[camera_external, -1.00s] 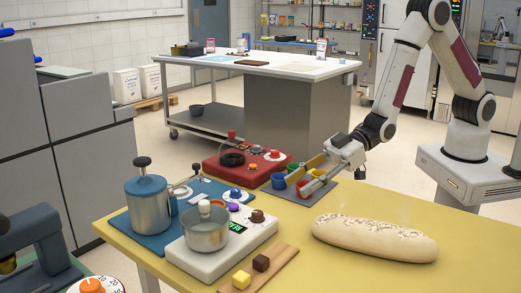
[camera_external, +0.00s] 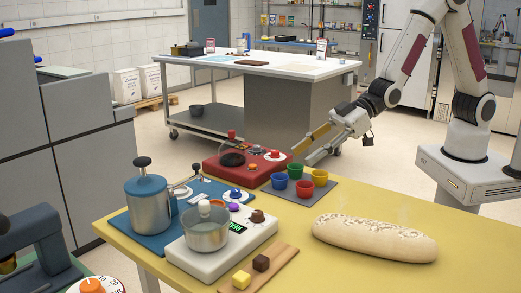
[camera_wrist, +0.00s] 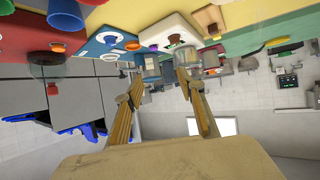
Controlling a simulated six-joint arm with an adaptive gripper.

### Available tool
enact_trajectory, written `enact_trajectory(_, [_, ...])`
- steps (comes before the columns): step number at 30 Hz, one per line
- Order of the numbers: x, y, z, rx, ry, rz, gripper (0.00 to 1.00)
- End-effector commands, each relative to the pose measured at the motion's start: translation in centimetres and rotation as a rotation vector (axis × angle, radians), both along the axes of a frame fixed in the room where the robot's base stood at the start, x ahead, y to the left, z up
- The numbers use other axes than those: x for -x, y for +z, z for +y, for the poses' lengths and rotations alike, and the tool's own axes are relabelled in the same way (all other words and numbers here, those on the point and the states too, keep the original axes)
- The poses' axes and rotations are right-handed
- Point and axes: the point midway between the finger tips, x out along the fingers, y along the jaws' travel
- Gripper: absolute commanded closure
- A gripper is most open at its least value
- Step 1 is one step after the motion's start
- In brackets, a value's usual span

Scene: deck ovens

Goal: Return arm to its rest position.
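My gripper (camera_external: 305,152) is raised in the air just above and behind the group of small coloured cups, at the far edge of the yellow table (camera_external: 400,201). Its two fingers are spread apart with nothing between them. In the wrist view my gripper (camera_wrist: 164,82) also shows both fingers apart and empty, with the table at the top of the picture. The small cups, including a blue cup (camera_external: 279,181), a red cup (camera_external: 304,188) and a yellow cup (camera_external: 319,177), stand on a grey mat (camera_external: 326,187) below it.
A bread loaf (camera_external: 375,238) lies at the front right. A scale (camera_external: 240,249) with a pot (camera_external: 205,235), a blue board with a lidded canister (camera_external: 148,205), and a red device (camera_external: 236,170) fill the left. A wooden board (camera_external: 287,254) holds two small cubes. Space above the table is clear.

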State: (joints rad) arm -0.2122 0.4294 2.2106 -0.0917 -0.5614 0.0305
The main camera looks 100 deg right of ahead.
Motion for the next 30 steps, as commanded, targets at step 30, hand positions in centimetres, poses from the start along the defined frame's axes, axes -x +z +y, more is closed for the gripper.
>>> enact_trajectory(30, [14.5, 10.3, -9.5, 0.062, -0.155, 0.258, 0.61])
